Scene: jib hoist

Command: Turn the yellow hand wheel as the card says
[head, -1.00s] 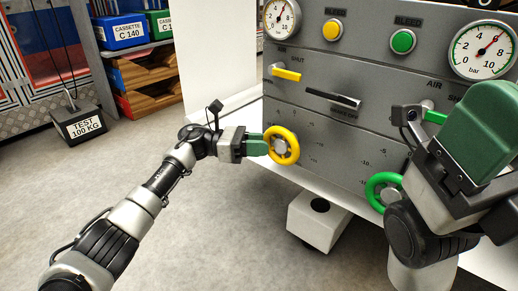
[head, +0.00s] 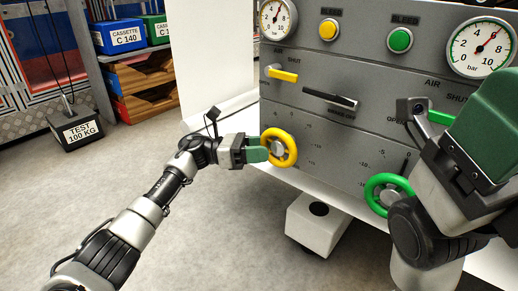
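The yellow hand wheel (head: 292,147) sits low on the left of the grey panel (head: 330,70), with scale marks and numbers around it. My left gripper (head: 257,150) is at the left side of its rim, its green fingers meeting the rim. One finger hides the other, so I cannot tell whether they are closed on it. My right gripper (head: 497,125) is large and close at the right edge, away from the yellow wheel. Its fingertips are partly cut off and its opening does not show. No readable instruction card is in view.
A green hand wheel (head: 372,188) sits right of the yellow one, partly behind my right arm. Above are a yellow lever (head: 284,75), a black handle (head: 331,97), buttons and gauges. A test weight (head: 77,132) and cassette boxes (head: 119,37) stand left.

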